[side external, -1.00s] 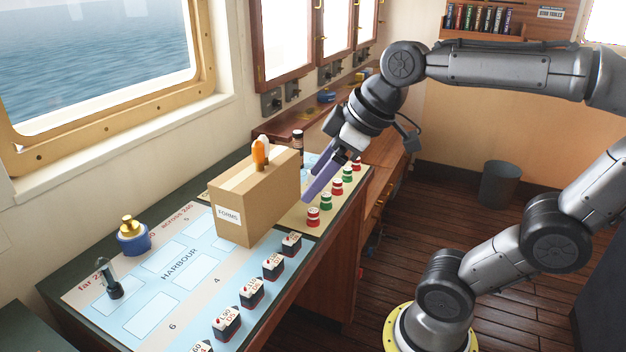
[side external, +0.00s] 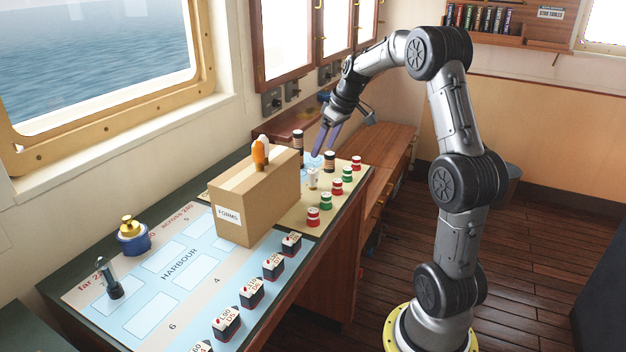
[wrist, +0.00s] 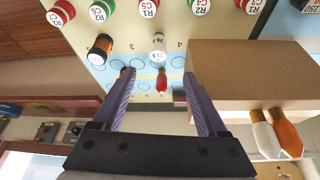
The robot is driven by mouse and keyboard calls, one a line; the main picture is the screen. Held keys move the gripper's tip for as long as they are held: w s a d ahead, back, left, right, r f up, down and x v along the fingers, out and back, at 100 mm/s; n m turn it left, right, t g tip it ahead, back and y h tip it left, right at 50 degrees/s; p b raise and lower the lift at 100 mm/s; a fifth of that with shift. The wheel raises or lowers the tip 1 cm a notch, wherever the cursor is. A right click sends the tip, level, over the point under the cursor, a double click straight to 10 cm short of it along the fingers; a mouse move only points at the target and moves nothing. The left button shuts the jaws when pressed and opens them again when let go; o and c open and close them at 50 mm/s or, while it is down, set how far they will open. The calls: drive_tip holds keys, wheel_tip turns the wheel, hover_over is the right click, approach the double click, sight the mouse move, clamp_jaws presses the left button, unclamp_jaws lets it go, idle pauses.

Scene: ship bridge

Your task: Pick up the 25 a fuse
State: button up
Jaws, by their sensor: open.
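No 25 A marking is clearly readable. In the wrist view one brown cylinder (wrist: 100,49) lies beyond my left finger. A small white piece with faint lettering (wrist: 158,45) stands beyond the gap between my fingers; the side view shows it too (side external: 312,180). A red-tipped piece (wrist: 162,82) appears between the fingertips. My gripper (side external: 322,153) is open and empty above the board (wrist: 128,18).
A cardboard box (side external: 238,203) marked FORMS stands close beside the board, with an orange and a white piece (side external: 260,153) on top. Red and green capped pieces (side external: 313,217) line the board's edge. Black labelled blocks (side external: 273,266) line the chart edge.

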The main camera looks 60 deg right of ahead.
sight(314, 170)
drive_tip(key=x, duration=0.5)
drive_tip(key=shift+d+x, duration=0.15)
drive_tip(key=shift+x, duration=1.25)
drive_tip(key=shift+d+x, duration=0.15)
drive_tip(key=shift+x, duration=1.25)
clamp_jaws()
